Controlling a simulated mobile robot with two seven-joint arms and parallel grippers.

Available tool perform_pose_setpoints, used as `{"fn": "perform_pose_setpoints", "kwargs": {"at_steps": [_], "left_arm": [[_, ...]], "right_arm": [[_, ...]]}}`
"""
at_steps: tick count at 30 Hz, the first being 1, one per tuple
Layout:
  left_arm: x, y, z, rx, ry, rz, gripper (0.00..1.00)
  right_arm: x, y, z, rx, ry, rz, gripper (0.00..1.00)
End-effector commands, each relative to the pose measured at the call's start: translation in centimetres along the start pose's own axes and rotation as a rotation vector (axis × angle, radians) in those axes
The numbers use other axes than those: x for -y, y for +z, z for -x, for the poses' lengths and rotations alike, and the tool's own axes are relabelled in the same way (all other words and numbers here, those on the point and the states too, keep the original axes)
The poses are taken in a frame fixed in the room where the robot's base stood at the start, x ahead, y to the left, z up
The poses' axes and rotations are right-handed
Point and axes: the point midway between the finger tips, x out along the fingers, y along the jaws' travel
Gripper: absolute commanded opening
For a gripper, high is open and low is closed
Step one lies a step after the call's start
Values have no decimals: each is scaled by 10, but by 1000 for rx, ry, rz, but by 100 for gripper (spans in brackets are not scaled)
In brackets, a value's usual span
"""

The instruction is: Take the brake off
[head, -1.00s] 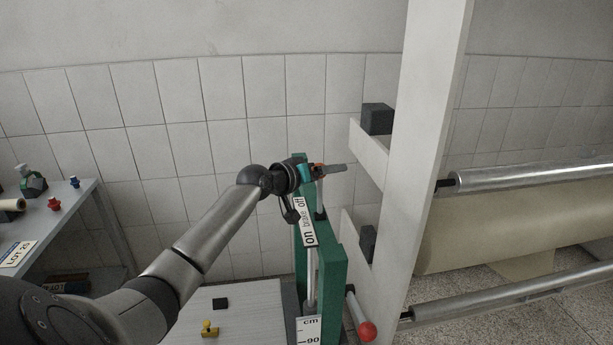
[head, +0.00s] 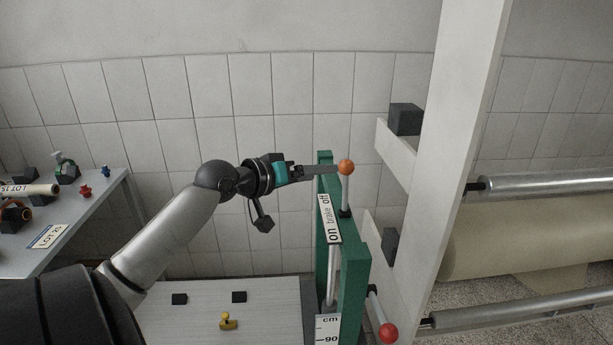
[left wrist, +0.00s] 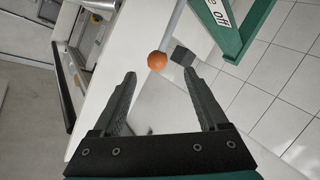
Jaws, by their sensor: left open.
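The brake lever has an orange ball knob (head: 346,167) on a thin metal rod. It stands upright on the green frame (head: 353,290), near the "off" end of the white label (head: 329,218) reading "on brake off". The knob also shows in the left wrist view (left wrist: 157,61), in line with the gap between the fingers and a little beyond the tips. My left gripper (head: 336,168) is at knob height, just left of it, pointing right. Its fingers (left wrist: 158,74) are apart with nothing between them. My right gripper is not in view.
A red ball (head: 388,333) on a rod sticks out low on the frame. A white upright (head: 455,130) with rollers (head: 540,183) and brown paper (head: 510,235) stands to the right. A grey table (head: 85,215) with small parts is at left, a low bench (head: 265,310) below.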

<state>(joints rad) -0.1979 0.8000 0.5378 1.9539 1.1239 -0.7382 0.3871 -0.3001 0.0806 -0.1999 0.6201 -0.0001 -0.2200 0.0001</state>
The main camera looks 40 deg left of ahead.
Motion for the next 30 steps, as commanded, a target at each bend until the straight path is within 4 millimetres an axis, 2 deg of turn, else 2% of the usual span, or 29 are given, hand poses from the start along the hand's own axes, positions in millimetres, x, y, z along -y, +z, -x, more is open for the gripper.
{"fn": "perform_pose_setpoints", "kwargs": {"at_steps": [6,17,20,23,26,30], "left_arm": [[1,1,17,2,-1,0,76],[0,0,20,1,-1,-1,76],[1,-1,20,-7,-4,-4,66],[7,-11,22,-61,-23,-29,55],[16,-32,26,-178,-64,-92,44],[27,-73,44,-404,-131,-238,28]], "right_arm": [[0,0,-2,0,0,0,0],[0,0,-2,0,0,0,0],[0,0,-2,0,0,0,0],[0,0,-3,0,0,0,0],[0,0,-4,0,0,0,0],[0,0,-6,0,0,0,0]]}}
